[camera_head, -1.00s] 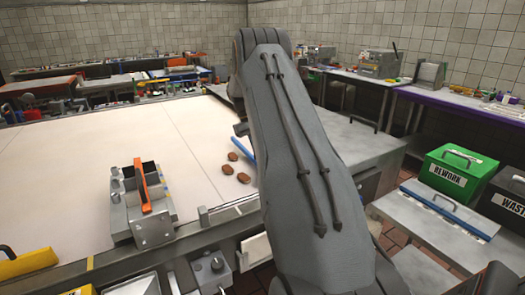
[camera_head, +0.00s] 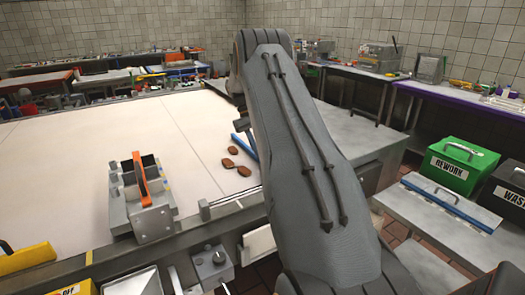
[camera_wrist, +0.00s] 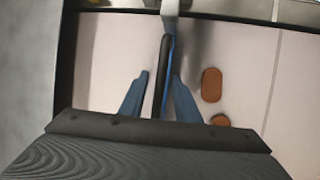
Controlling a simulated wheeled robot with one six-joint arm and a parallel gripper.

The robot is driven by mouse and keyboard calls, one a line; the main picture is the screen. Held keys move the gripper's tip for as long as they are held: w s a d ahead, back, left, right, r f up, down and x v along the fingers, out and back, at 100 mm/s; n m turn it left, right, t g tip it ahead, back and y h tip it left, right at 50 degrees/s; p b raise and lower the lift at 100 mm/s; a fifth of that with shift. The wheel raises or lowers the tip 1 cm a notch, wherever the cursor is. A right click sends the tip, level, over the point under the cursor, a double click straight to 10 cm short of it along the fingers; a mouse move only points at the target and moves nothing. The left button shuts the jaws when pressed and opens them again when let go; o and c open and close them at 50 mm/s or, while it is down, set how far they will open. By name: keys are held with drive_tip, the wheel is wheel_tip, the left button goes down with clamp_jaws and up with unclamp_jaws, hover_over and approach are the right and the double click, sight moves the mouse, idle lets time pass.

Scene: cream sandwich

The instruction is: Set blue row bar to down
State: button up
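The blue row bar (camera_head: 249,147) lies low over the pale work surface, partly hidden behind my arm in the head view. In the wrist view, a narrow blue strip (camera_wrist: 169,70) runs away from me beside a dark upright handle-like piece (camera_wrist: 162,78). My gripper (camera_wrist: 159,88) shows as two blue-grey fingers, spread apart, with the dark piece and blue strip between them in the picture. Whether the fingers touch either one cannot be told.
Brown biscuits (camera_head: 229,164) lie on the pale surface (camera_head: 80,145) left of the bar. A metal fixture with an orange handle (camera_head: 141,180) stands at the front edge. Green rework (camera_head: 455,165) and black waste (camera_head: 508,195) boxes stand at right. The pale surface's left is clear.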

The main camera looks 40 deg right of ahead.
drive_tip(key=b+v, duration=0.2)
drive_tip(key=v, duration=0.6)
drive_tip(key=shift+b, duration=0.4)
drive_tip(key=shift+f, duration=0.1)
